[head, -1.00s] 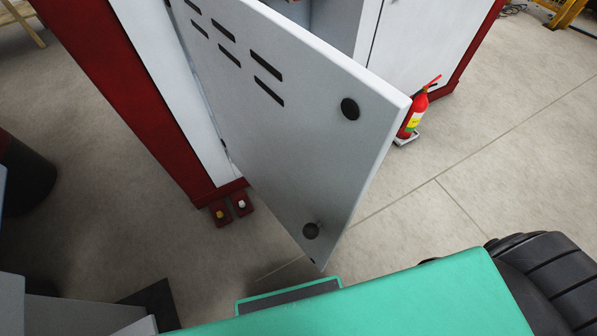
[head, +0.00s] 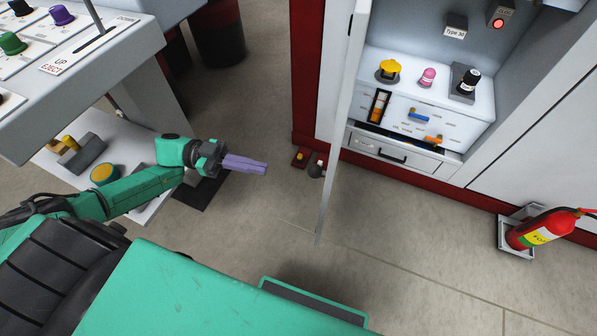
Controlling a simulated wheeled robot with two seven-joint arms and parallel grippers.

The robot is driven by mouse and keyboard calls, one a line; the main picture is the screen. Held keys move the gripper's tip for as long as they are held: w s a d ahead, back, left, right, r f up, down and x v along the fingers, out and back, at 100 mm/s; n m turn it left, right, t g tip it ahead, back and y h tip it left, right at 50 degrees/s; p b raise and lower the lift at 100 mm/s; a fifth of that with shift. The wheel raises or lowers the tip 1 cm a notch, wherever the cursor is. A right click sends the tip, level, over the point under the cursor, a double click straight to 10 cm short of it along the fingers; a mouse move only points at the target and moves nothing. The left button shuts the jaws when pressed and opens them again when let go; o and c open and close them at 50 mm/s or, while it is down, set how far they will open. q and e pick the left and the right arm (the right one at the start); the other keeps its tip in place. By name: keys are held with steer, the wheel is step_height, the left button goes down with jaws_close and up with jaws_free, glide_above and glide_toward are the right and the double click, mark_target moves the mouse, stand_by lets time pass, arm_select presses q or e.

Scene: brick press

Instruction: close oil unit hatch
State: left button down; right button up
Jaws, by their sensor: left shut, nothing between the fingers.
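The oil unit hatch (head: 344,120) is a white door that stands open, seen nearly edge-on in the head view. Right of the door the oil unit's inside (head: 440,95) is exposed, with yellow, pink and black caps on a white block and a drawer below. My left gripper (head: 262,167) has purple fingers that are shut and empty. It is left of the hatch, apart from it, pointing towards it. My right gripper is not in view.
A control panel (head: 100,65) with colored knobs and a lever stands at the upper left. A red fire extinguisher (head: 540,232) stands in a holder at the right.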

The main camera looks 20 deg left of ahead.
mark_target(312, 177)
arm_select(q)
steer(key=d, duration=0.4)
steer(key=w+d+p, duration=0.1)
steer(key=d, duration=0.7)
steer(key=shift+w+d, duration=0.4)
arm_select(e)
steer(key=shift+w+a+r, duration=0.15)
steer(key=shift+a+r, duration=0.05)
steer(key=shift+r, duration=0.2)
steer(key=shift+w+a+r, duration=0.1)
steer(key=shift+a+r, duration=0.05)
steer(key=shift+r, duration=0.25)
arm_select(q)
steer(key=shift+d+p, duration=0.15)
steer(key=shift+p, duration=0.15)
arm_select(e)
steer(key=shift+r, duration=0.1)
